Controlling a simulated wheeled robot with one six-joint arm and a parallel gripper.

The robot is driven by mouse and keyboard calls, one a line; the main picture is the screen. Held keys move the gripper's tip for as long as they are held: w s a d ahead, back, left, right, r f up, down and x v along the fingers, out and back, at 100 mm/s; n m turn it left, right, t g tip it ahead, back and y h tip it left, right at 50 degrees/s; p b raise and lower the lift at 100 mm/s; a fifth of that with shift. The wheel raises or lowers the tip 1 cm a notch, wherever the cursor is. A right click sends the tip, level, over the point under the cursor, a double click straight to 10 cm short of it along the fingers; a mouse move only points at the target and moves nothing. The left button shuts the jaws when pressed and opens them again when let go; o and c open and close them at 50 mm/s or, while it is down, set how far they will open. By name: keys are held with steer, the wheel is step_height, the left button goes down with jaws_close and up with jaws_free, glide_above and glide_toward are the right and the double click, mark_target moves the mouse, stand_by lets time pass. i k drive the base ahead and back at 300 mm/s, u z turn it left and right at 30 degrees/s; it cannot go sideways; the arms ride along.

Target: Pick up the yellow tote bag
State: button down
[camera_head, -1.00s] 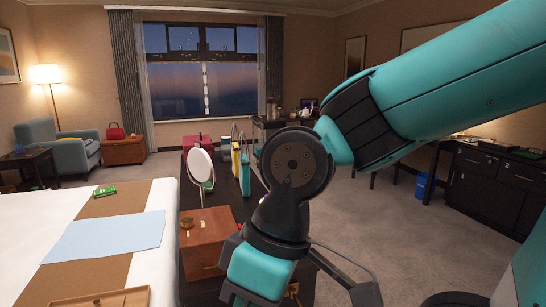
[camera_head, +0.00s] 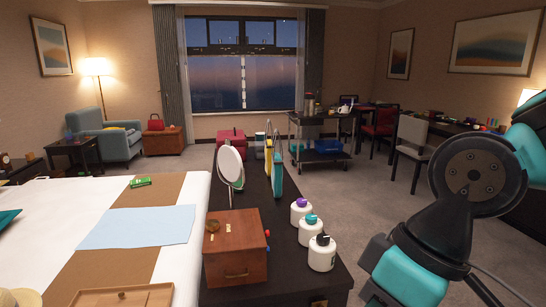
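The yellow tote bag (camera_head: 268,156) stands upright on the long dark bench in the middle of the head view. It is partly hidden behind a teal tote bag (camera_head: 278,176) that stands nearer to me with tall handles. My arm's wrist shows at the lower right, well to the right of the bags and apart from them. My gripper's fingers are below the picture edge, so I cannot see them.
On the dark bench (camera_head: 318,284) are a round mirror (camera_head: 230,166), a wooden box (camera_head: 236,249), several white bottles (camera_head: 311,228) and a red case (camera_head: 231,137). A bed (camera_head: 189,196) lies to the left. A cart (camera_head: 318,153) stands behind right. The carpet (camera_head: 375,197) right of the bench is clear.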

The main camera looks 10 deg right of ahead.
mark_target(268, 142)
steer(key=z, duration=0.6)
steer(key=k, duration=0.8)
steer(key=z, duration=0.8)
steer(key=k, duration=0.35)
steer(key=z, duration=0.2)
steer(key=i, duration=2.4)
steer(key=u, duration=0.55)
steer(key=i, duration=2.45)
steer(key=u, duration=0.4)
steer(key=i, duration=2.15)
steer(key=u, duration=0.8)
steer(key=i, duration=1.6)
steer(key=u, duration=1.8)
steer(key=i, duration=1.1)
steer(key=u, duration=0.95)
